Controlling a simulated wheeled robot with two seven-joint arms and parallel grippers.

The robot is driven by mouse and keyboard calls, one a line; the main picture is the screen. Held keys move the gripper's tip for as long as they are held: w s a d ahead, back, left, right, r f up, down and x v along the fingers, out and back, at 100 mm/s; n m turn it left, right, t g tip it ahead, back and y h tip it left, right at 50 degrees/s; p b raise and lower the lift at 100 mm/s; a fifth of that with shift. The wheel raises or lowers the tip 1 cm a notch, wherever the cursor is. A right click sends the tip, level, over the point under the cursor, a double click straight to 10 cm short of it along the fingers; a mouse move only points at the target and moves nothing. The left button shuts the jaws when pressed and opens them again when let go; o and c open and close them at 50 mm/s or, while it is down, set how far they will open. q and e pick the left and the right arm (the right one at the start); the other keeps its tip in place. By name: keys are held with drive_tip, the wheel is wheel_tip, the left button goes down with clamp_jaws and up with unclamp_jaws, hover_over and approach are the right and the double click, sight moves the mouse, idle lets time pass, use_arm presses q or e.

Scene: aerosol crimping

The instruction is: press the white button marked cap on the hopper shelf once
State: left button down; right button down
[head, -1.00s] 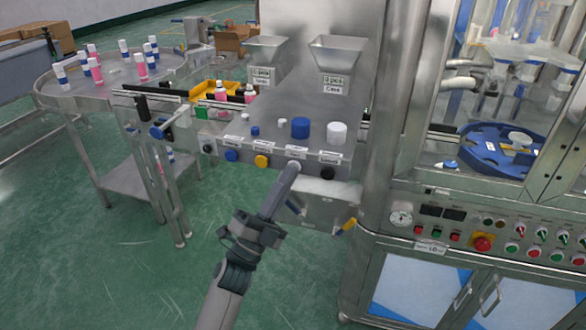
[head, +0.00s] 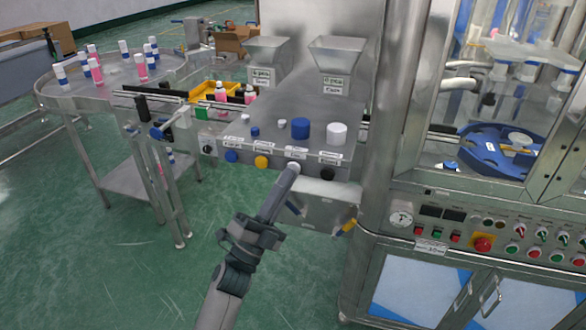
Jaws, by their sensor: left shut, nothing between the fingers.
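The hopper shelf (head: 225,150) is a steel panel with a row of round buttons along its front edge, each under a small label. The white button (head: 294,166) sits between the yellow button (head: 261,162) and the black button (head: 327,173). My left gripper (head: 287,173) is shut and empty, with its tip at the white button and covering its lower part. I cannot tell whether the tip touches the button or whether the button is pushed in. The label text is too small to read surely. My right gripper is not in view.
Blue and white caps (head: 300,128) stand on the shelf above the buttons, below two hoppers (head: 337,57). A round table (head: 110,92) with bottles stands at the left. The filling machine (head: 470,215) blocks the right. Green floor is free in front.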

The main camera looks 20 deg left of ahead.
use_arm(q)
drive_tip(key=shift+s, duration=0.5)
drive_tip(key=shift+s+p, duration=0.55)
drive_tip(key=shift+s, duration=2)
drive_tip(key=shift+a, duration=0.1)
